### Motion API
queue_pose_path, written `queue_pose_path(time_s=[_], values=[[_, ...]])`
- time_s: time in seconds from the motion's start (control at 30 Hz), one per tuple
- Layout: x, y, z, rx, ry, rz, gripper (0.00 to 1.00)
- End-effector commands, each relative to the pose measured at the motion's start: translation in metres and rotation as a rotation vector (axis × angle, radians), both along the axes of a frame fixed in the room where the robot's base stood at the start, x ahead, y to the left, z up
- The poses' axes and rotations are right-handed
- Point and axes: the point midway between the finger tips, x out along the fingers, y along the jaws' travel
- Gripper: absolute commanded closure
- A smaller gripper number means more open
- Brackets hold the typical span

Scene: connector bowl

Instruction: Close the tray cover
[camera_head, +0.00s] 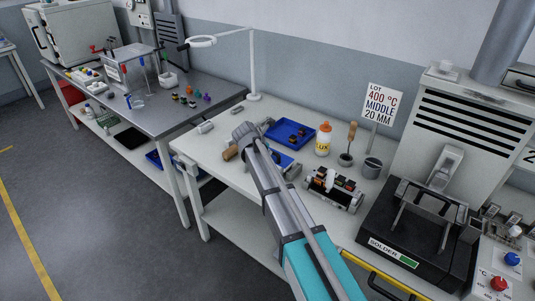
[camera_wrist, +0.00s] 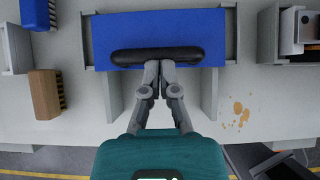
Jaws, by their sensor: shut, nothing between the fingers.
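The tray cover appears to be the blue panel (camera_wrist: 120,27) with a long black handle bar (camera_wrist: 130,56) along its near edge in the wrist view. It sits between two grey side rails. In the head view, a blue patch (camera_head: 283,160) beside my arm seems to be part of it. My gripper (camera_wrist: 159,66) is shut and empty, its fingertips at the middle of the black handle. I cannot tell whether they touch it. My arm hides most of this area in the head view, and my gripper is not clear there.
A brown block (camera_wrist: 45,93) and a blue block (camera_wrist: 35,14) lie left of the cover. Brown stains (camera_wrist: 236,114) mark the bench at right.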

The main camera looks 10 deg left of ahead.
Motion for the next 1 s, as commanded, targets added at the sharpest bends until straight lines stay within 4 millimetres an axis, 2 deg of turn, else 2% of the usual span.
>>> queue_pose_path(time_s=[0.57,0.87,1.0], values=[[-0.004,0.012,0.001,-0.003,-0.002,0.013,1.0],[-0.023,0.023,0.009,-0.001,-0.003,0.011,1.0],[-0.032,0.028,0.021,-0.002,-0.004,0.009,1.0]])
